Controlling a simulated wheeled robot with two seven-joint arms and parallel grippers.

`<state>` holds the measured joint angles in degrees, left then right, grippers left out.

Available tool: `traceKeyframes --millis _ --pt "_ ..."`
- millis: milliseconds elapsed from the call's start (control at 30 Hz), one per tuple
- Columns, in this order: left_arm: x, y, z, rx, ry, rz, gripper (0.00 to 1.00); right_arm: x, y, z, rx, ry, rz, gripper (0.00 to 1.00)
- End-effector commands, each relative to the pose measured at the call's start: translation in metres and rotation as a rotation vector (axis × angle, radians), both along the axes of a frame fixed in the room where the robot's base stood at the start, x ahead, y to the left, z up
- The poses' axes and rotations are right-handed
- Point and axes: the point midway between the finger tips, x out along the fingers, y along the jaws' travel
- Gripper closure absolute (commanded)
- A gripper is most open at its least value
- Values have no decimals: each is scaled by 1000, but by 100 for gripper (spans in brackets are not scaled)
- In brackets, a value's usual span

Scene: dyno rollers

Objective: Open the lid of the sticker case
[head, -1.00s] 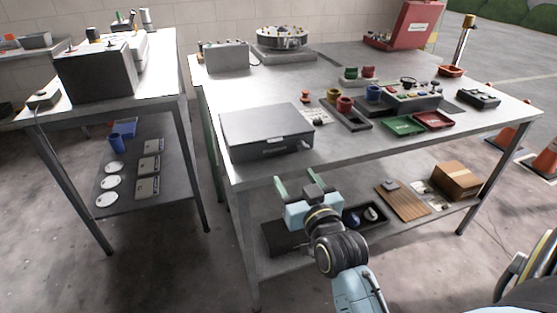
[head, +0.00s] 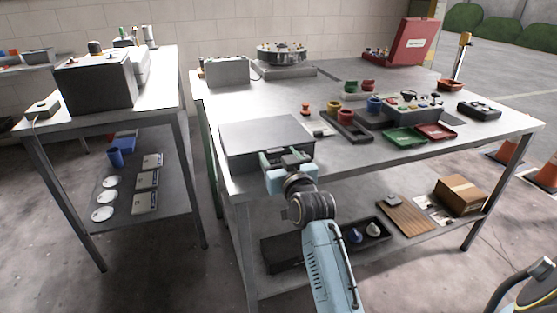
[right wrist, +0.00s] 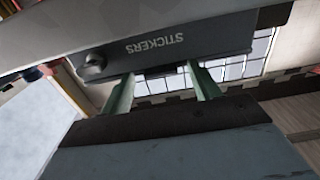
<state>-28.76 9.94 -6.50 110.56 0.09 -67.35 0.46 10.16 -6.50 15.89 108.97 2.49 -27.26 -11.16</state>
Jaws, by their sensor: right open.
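The sticker case is a flat grey box (head: 262,132) with its lid down, near the front left of the table. Its dark front face, marked STICKERS, shows upside down in the right wrist view (right wrist: 205,45), with a small round knob or latch at its left end. My right gripper (head: 287,156) is open and empty at the front edge of the case and hides part of that front. In the right wrist view its two green fingers (right wrist: 162,84) reach up to the front face's edge; I cannot tell whether they touch.
On the table (head: 225,92) behind the case are a grey box (head: 227,71) and a round turntable (head: 281,53). To the right are coloured cups, green (head: 404,139) and red trays, and a control box. A red case (head: 412,42) stands open at the back right.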

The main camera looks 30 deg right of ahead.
Motion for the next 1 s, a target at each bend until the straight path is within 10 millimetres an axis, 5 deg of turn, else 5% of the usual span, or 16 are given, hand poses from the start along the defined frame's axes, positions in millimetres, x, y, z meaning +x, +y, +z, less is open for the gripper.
traceKeyframes --millis 333,800,1000 --pt "0 -2 3 -2 -2 -1 64 4 -1 0 0 0 0 38" --pt "0 -2 3 -2 -3 -1 64 4 -1 0 0 0 0 98" --pt "1 -2 4 -3 -6 -1 64 4 -1 1 0 2 0 100"
